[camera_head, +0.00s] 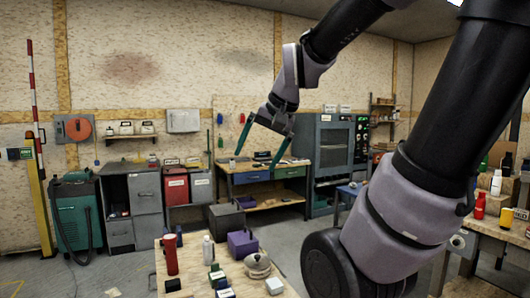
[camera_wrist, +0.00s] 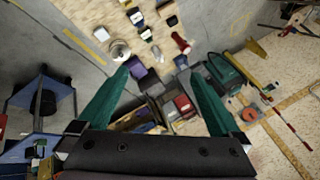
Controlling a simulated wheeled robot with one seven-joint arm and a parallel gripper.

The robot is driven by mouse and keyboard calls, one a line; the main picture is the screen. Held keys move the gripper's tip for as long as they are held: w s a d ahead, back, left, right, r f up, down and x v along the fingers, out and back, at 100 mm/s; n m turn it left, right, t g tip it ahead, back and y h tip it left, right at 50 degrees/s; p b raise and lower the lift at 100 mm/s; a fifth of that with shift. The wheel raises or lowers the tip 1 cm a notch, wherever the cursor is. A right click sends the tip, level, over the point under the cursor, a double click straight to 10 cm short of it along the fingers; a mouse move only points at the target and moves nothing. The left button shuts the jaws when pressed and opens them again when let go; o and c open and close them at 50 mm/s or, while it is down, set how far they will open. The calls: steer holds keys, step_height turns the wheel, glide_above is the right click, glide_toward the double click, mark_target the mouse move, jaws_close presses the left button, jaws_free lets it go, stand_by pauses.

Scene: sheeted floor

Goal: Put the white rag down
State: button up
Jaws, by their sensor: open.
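My gripper (camera_head: 254,162) is open, with its two teal fingers spread and pointing down. It is raised in the air beyond the near wooden table, and nothing shows between the fingers. In the wrist view, the open fingers (camera_wrist: 160,74) frame the room below, with the table at the top. I cannot pick out a white rag for certain. A small white item (camera_head: 274,285) lies at the near table's right edge, but I cannot tell whether it is cloth.
The near table (camera_head: 200,257) bears a red bottle (camera_head: 170,255), a white bottle (camera_head: 208,250), a purple box (camera_head: 242,244), a round beige item (camera_head: 257,266) and several small blocks. A workbench (camera_head: 262,177) stands by the back wall. Grey floor (camera_head: 130,265) is open at left.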

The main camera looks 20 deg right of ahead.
steer(key=shift+n+t+h, duration=0.3)
steer(key=shift+n+t, duration=0.3)
steer(key=shift+n, duration=0.3)
steer(key=s, duration=0.2)
steer(key=s+r, duration=0.1)
steer(key=s, duration=0.2)
steer(key=shift+s+a+r, duration=0.15)
steer(key=shift+s+a, duration=0.05)
steer(key=shift+s, duration=0.05)
